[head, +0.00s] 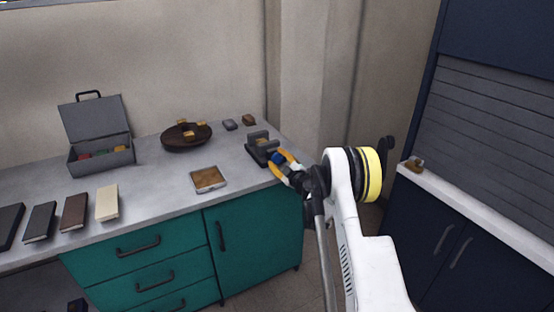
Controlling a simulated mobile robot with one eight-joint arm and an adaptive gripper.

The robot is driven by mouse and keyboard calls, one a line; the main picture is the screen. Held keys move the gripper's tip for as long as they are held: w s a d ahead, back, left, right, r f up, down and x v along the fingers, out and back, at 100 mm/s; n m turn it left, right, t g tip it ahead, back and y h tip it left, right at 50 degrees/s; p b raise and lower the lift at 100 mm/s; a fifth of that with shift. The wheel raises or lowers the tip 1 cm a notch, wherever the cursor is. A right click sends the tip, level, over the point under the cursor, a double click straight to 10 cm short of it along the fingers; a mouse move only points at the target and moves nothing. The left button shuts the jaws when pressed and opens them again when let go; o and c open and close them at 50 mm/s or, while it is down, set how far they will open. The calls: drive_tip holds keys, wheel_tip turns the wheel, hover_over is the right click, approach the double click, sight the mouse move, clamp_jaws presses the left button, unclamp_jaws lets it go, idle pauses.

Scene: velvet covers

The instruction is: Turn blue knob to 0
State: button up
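The blue knob (277,158) shows as a small blue patch at the front of a dark grey device (259,146) near the right end of the grey counter. My gripper (277,162) reaches the device from the right, with its orange and pale fingers on either side of the blue patch. The fingers are apart at the tips. I cannot tell whether they touch the knob. The knob's markings and its pointer are too small or hidden to read.
The counter (160,170) also holds an open grey box (100,155), a round brown tray (187,138), a square framed plate (208,179) and several book-like blocks (75,212). Two small blocks lie behind the device. A dark shuttered cabinet (470,190) stands at right.

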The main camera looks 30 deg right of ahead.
drive_tip(key=shift+n, duration=0.8)
drive_tip(key=o, duration=1.2)
